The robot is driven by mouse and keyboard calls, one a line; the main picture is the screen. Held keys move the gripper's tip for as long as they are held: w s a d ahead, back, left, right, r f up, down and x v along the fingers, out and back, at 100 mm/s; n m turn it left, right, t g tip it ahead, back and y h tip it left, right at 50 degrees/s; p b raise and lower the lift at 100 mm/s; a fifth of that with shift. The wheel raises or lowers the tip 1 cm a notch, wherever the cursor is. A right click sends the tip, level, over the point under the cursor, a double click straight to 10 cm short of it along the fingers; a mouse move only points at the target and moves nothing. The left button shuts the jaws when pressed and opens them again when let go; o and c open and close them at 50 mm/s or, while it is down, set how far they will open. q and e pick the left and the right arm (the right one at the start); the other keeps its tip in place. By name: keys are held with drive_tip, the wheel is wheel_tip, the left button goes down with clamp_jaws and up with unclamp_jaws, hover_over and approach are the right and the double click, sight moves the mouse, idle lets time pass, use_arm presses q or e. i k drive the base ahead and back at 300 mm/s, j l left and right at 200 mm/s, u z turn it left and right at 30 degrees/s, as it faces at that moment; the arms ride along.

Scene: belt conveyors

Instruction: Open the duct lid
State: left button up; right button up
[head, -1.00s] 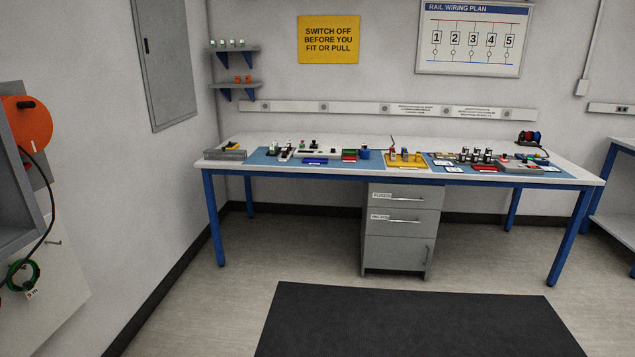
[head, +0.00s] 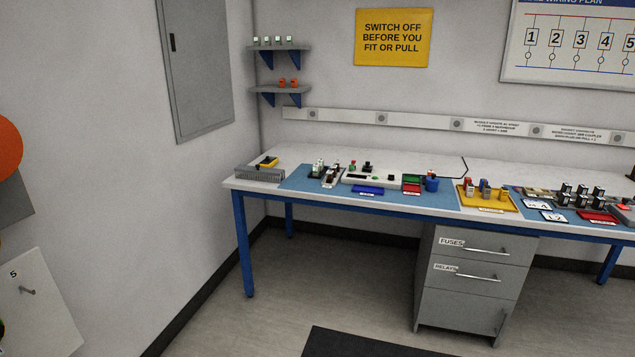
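A grey, ribbed, duct-like box (head: 260,174) lies at the left end of the workbench. A small yellow and black item (head: 267,162) rests on or just behind it. I cannot make out a separate lid on it from here. A long white trunking strip (head: 420,122) with round sockets runs along the wall above the bench, and its cover looks closed. Neither of my grippers is in view.
The white workbench (head: 450,165) has blue legs and a blue mat holding small parts, coloured trays and a yellow tray (head: 487,197). A drawer unit (head: 470,290) stands below. A grey wall cabinet (head: 197,65) hangs left. The floor in front is clear, with a dark mat (head: 365,344).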

sight(257, 169)
drive_tip(key=i+u, duration=0.3)
drive_tip(key=i, duration=0.25)
drive_tip(key=i+l+u, duration=0.25)
drive_tip(key=i, duration=0.3)
drive_tip(key=i+u, duration=0.1)
drive_tip(key=i, duration=0.6)
